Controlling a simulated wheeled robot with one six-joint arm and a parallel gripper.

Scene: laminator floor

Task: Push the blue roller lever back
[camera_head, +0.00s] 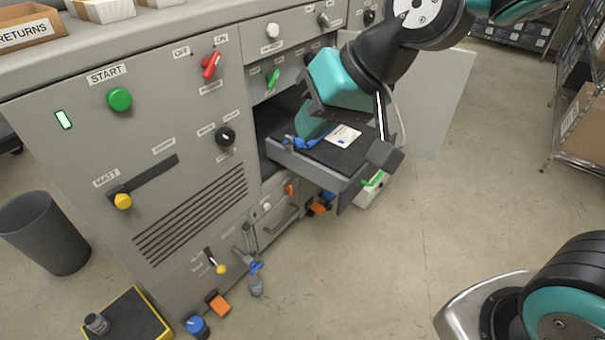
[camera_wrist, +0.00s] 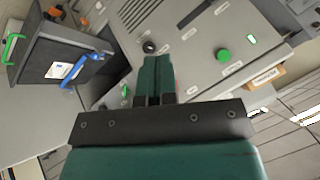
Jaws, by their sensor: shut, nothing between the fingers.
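A blue lever-like piece (camera_head: 305,142) shows at the open drawer, partly hidden by my gripper. In the wrist view a bent blue bar (camera_wrist: 84,70) shows beside the drawer's white card. My gripper (camera_head: 312,128) is over the left part of the drawer in the head view. In the wrist view my gripper (camera_wrist: 156,60) has its teal fingers together and empty, apart from the blue bar; contact is not clear in the head view.
The grey drawer (camera_head: 350,183) juts from the machine, with a white card (camera_head: 345,135) in it. A green start button (camera_head: 119,99), red switch (camera_head: 211,65) and yellow-knobbed slider (camera_head: 123,201) are on the front. A bin (camera_head: 47,235) stands left.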

